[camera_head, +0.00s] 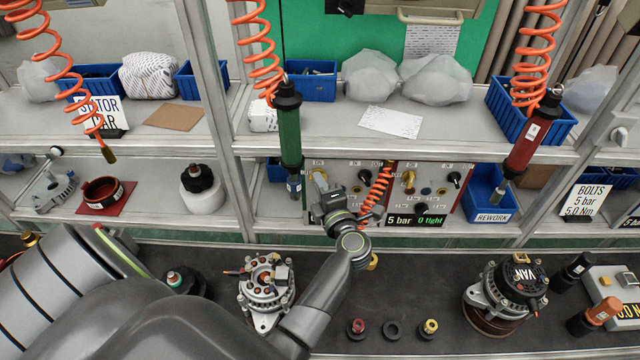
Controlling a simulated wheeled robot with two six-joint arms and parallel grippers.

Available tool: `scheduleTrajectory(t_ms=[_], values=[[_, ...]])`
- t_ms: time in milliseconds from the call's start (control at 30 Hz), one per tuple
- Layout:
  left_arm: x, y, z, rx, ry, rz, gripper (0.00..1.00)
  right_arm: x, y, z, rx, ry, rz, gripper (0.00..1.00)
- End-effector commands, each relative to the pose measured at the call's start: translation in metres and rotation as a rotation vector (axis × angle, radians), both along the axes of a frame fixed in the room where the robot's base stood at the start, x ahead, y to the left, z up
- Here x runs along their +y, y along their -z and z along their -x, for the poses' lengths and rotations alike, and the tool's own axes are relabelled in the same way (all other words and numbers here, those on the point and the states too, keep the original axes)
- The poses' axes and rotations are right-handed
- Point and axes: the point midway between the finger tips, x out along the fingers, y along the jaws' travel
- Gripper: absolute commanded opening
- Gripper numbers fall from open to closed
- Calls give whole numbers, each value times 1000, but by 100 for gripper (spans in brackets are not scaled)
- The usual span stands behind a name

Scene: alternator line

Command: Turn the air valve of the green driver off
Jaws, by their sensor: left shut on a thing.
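The green driver (289,135) hangs upright from an orange coiled hose in front of the shelf. My right gripper is not in view.
The red driver (530,135) hangs at right. Alternators (265,285) and (508,290) stand on the dark bench. An orange coiled hose (377,190) hangs close right of my gripper.

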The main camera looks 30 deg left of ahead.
Motion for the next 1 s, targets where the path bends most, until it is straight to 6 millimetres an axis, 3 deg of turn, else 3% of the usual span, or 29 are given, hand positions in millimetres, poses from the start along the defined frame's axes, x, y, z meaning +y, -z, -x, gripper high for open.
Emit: scheduleTrajectory(t_ms=[100, 133, 300, 667, 1000], values=[[0, -1, 0, -3, 1, 2, 0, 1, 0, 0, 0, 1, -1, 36], [0, -1, 0, -3, 1, 2, 11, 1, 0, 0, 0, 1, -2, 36], [0, 0, 0, -2, 0, 1, 32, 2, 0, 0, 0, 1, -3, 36], [0, 1, 0, 16, 0, -27, 32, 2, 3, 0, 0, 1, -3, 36], [1, 8, 1, 261, -1, -426, 32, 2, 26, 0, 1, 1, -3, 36]])
